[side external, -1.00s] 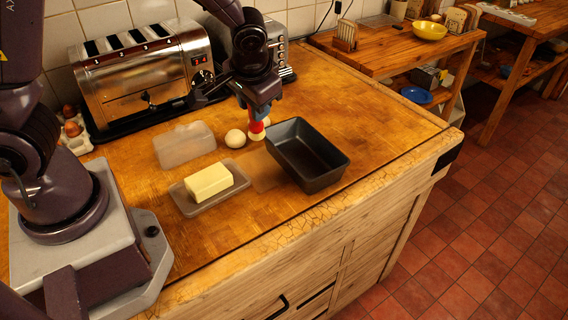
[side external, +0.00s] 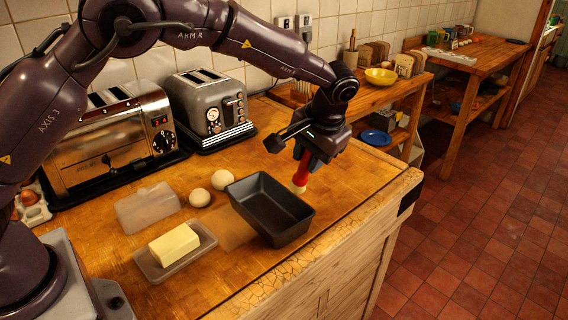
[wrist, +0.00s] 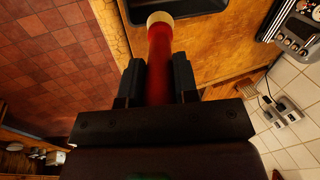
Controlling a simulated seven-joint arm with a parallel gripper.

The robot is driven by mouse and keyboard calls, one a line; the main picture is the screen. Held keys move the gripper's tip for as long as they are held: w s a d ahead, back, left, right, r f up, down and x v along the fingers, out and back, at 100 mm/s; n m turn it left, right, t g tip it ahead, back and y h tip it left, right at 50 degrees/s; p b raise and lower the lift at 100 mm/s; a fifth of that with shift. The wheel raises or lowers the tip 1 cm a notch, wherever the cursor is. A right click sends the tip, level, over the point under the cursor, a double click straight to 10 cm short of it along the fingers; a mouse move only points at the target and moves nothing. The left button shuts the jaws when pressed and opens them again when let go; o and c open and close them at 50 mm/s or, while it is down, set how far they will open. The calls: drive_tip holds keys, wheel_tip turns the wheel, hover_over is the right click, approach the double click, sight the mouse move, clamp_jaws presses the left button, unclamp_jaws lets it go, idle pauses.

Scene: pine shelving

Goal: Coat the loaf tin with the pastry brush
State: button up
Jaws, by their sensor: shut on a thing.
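The dark grey loaf tin (side external: 257,222) sits upright and open on the wooden worktop, its inside looking empty. My gripper (side external: 309,158) is above and beyond the tin's right rear side, pointing down. It is shut on the red handle of the pastry brush (side external: 301,178). The brush's pale tip points down by the tin's right rear rim; I cannot tell whether it touches. In the wrist view the brush (wrist: 159,65) stands out between the two fingers of my gripper (wrist: 157,80), and part of the tin (wrist: 195,7) shows just past its tip.
A butter block (side external: 174,244) lies on a grey dish (side external: 205,243) left of the tin. A translucent cover (side external: 147,207) and two pale balls (side external: 223,180) (side external: 199,197) are behind. Two toasters (side external: 105,145) (side external: 208,108) stand along the wall. The worktop's front edge is close to the tin.

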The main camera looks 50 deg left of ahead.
sight(302, 184)
drive_tip(key=shift+s+r, duration=0.25)
drive_tip(key=shift+s, duration=0.05)
drive_tip(key=shift+f, duration=2.5)
drive_tip(key=shift+r, duration=0.1)
drive_tip(key=shift+r, duration=0.35)
drive_tip(key=shift+f, duration=0.1)
